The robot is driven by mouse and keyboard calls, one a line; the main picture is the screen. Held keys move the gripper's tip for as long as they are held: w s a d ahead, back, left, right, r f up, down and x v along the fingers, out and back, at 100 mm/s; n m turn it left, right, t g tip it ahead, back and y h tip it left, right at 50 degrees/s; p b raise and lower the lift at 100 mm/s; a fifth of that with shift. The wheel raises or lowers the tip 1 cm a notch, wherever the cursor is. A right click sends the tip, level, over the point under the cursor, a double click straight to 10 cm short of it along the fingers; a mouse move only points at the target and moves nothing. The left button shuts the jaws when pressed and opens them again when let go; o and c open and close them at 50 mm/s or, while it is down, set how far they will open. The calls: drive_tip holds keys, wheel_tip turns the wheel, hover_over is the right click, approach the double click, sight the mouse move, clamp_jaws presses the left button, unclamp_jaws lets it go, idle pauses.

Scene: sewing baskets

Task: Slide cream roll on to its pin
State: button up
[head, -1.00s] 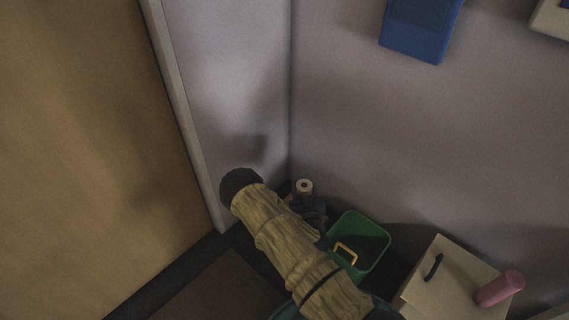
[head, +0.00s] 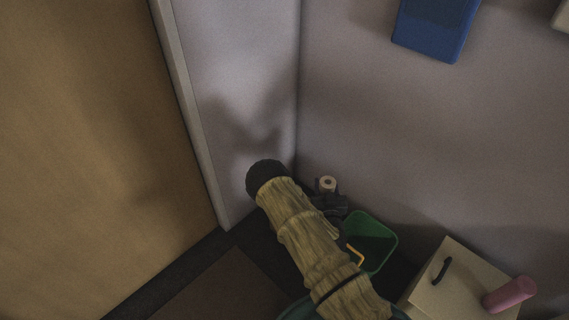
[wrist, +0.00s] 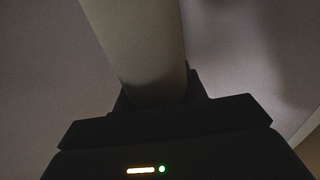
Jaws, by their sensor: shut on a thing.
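The cream roll (head: 327,184) stands roughly upright in the head view near the wall corner, its top end with a dark hole facing the camera. My gripper (head: 329,201) is shut on it, partly hidden behind my arm. In the wrist view the cream roll (wrist: 142,45) rises out of the dark jaws of my gripper (wrist: 160,98) and leans a little to the left. The far end of the roll is cut off there. I see no pin in either view.
A blue box (head: 437,28) is on the wall above.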

drive_tip(key=w+a+f+b, duration=0.3)
drive_tip(key=w+a+b, duration=1)
drive_tip(key=b, duration=0.2)
drive_tip(key=shift+w+a, duration=0.35)
drive_tip(key=shift+a, duration=0.05)
drive_tip(key=shift+f, duration=0.2)
wheel_tip(320, 180, down, 6)
drive_tip(key=b, duration=0.4)
drive_tip(key=shift+b, duration=0.3)
wheel_tip(320, 180, down, 11)
drive_tip(key=b, duration=0.6)
drive_tip(key=shift+r, duration=0.15)
idle(3.3)
drive_tip(key=o, duration=1.1)
